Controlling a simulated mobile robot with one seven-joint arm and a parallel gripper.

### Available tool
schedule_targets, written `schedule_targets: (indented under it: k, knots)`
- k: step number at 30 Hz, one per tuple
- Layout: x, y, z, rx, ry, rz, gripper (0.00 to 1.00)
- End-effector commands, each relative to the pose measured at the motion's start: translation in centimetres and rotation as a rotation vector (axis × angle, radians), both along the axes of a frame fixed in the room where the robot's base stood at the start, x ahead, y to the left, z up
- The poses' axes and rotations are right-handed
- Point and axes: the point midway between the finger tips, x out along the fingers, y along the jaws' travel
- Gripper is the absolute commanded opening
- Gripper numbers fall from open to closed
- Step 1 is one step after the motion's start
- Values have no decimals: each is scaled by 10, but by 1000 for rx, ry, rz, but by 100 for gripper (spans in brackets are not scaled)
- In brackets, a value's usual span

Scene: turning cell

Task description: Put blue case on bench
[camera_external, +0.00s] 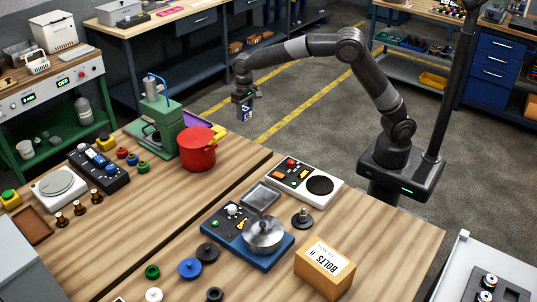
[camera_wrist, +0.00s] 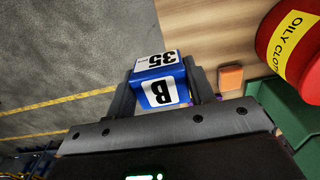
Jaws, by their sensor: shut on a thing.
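My gripper (camera_external: 243,98) is shut on the blue case (camera_wrist: 150,103), a small blue block with white labels reading "B" and "35". The case also shows below my gripper in the external view (camera_external: 246,113). It is held in the air, beyond the far edge of the wooden bench (camera_external: 150,215). In the wrist view my gripper (camera_wrist: 163,88) has a finger on each side of the case, with bench wood and grey floor behind it.
A red can (camera_external: 198,150) labelled "OILY CLOTH" in the wrist view stands near the bench's far edge, beside a green press (camera_external: 160,125). Bare wood lies left of centre.

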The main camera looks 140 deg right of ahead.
Motion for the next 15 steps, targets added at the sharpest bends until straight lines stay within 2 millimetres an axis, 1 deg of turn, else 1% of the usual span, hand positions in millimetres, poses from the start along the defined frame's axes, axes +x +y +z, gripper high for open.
schedule_targets:
  k: [1, 3, 6, 9, 12, 15]
  knots:
    - [13, 3, -8, 1, 1, 5, 22]
    - [29, 6, -18, 1, 1, 5, 22]
    - [52, 10, -31, 0, 2, 6, 22]
    - [70, 13, -43, -1, 1, 5, 22]
    - [83, 15, -50, -1, 1, 4, 22]
    - [89, 16, -54, -1, 0, 3, 22]
